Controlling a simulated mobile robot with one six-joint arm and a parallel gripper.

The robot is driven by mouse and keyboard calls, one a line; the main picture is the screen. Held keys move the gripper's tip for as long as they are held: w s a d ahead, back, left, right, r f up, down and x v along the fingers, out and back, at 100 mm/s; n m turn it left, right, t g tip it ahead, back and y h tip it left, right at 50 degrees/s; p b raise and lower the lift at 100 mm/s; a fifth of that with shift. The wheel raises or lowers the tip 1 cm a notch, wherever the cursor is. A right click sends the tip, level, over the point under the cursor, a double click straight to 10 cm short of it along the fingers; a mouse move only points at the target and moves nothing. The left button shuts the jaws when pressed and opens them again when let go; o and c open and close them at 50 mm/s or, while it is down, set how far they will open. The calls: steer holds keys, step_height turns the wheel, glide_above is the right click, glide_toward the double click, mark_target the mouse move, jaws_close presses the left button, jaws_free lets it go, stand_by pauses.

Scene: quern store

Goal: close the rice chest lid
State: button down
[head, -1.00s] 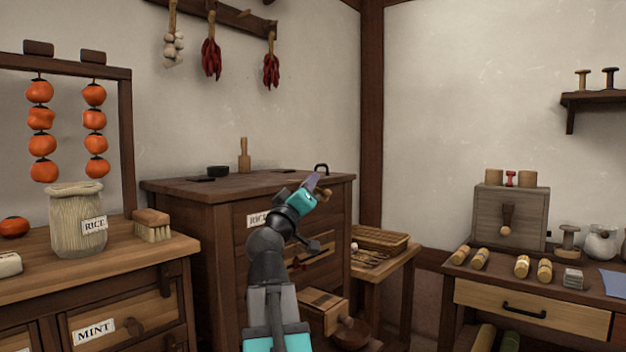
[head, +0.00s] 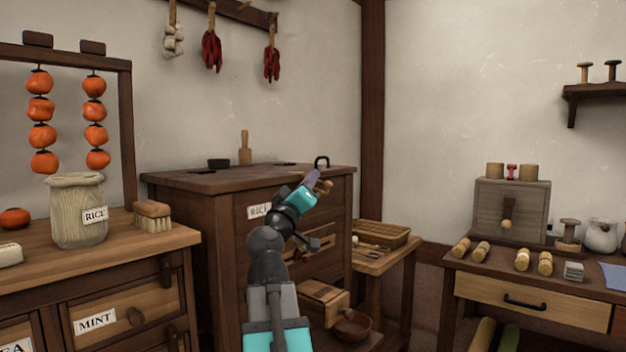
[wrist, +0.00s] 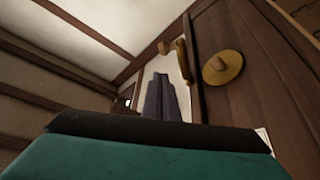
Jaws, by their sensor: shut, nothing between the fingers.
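The rice chest (head: 195,225) is a dark wooden cabinet with a RICE label (head: 258,211) on its front. Its lid (head: 240,181) lies flat, or nearly so, along the top; I cannot tell whether a small gap is left. My gripper (head: 313,177) is shut and empty, pointing up in front of the chest's upper right, close to the lid's front edge. Contact is unclear. In the wrist view the gripper's fingers (wrist: 162,97) are together, left of dark wood carrying a round knob on a yellow plate (wrist: 222,66).
A low wooden box (head: 323,297) and bowl (head: 352,327) are below my arm.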

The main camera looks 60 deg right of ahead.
steer(key=b+v, duration=0.3)
steer(key=v, duration=0.4)
stand_by(0.4)
stand_by(0.6)
